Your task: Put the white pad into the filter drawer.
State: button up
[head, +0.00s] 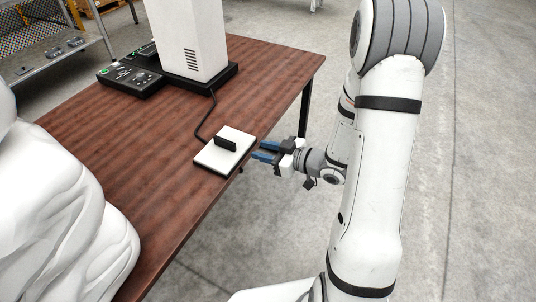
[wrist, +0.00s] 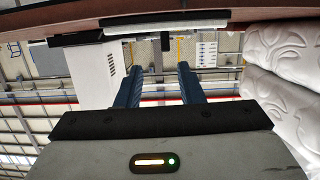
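The white pad (head: 216,158), a flat square plate with a black upright handle (head: 226,144), lies at the table's right edge in the head view. Its thin white edge also shows at the top of the wrist view (wrist: 190,26). My gripper (head: 262,151) is just right of the pad, by the table edge, with its blue fingers pointing at the pad. The fingers (wrist: 159,72) are apart, with nothing between them. The pad appears clear of the fingers. I cannot make out a filter drawer in either view.
A white tower (head: 190,45) with vent slots stands on a black base at the table's back, beside a black control box (head: 130,78). A black cable (head: 203,122) runs from the tower towards the pad. Large white bulky shapes (head: 60,215) fill the left. The table's (head: 110,130) middle is clear.

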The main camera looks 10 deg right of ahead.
jog(key=w+d+r+m+h, duration=0.3)
jog(key=d+h, duration=0.4)
jog(key=h, duration=0.1)
jog(key=s+d+r+m+g+h, duration=0.2)
jog(key=s+d+r+m+h, duration=0.2)
jog(key=s+h, duration=0.1)
jog(key=s+a+r+m+g, duration=0.1)
jog(key=s+r+m+g, duration=0.1)
jog(key=s, duration=0.7)
jog(key=shift+s+r+g, duration=0.35)
jog(key=shift+r+g, duration=0.15)
jog(key=shift+g, duration=0.1)
jog(key=shift+o, duration=0.5)
jog(key=s+a+r+m+g+y, duration=0.1)
jog(key=s+a+g, duration=0.1)
jog(key=s+a, duration=0.2)
jog(key=s, duration=0.3)
jog(key=shift+a+r, duration=0.15)
jog(key=shift+r, duration=0.2)
jog(key=shift+s+g, duration=0.15)
jog(key=shift+g, duration=0.15)
jog(key=shift+a, duration=0.1)
